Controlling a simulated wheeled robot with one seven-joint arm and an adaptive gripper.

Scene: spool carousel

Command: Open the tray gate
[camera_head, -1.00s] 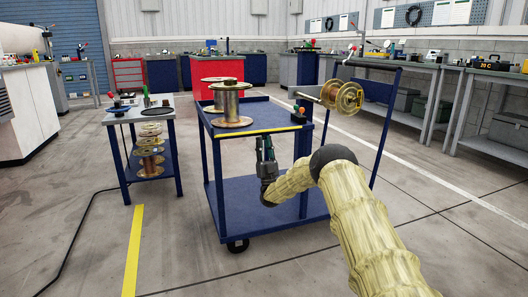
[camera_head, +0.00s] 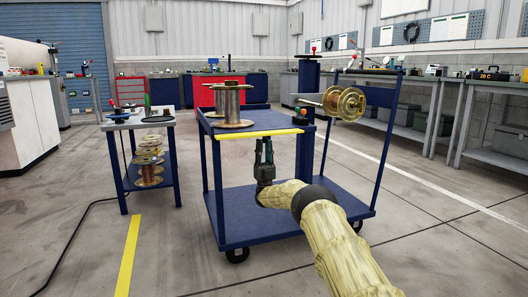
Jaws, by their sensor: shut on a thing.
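The blue cart (camera_head: 215,245) stands in front of me with a shelf on top and a lower deck. The tray gate shows as a yellow bar (camera_head: 240,136) along the near edge of the top shelf. My gripper (camera_head: 264,143) is upright just under this bar, right of its middle, and its fingertips meet the bar. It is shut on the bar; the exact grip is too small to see. Large spools (camera_head: 231,105) stand upright on the shelf behind the gate. Another spool (camera_head: 345,103) lies sideways on a spindle at the cart's right.
A small blue table (camera_head: 125,165) with several copper spools (camera_head: 149,172) stands to the left. Long workbenches (camera_head: 465,80) line the right. A cable (camera_head: 65,235) and a yellow stripe (camera_head: 129,260) lie on the floor. The floor in front right is clear.

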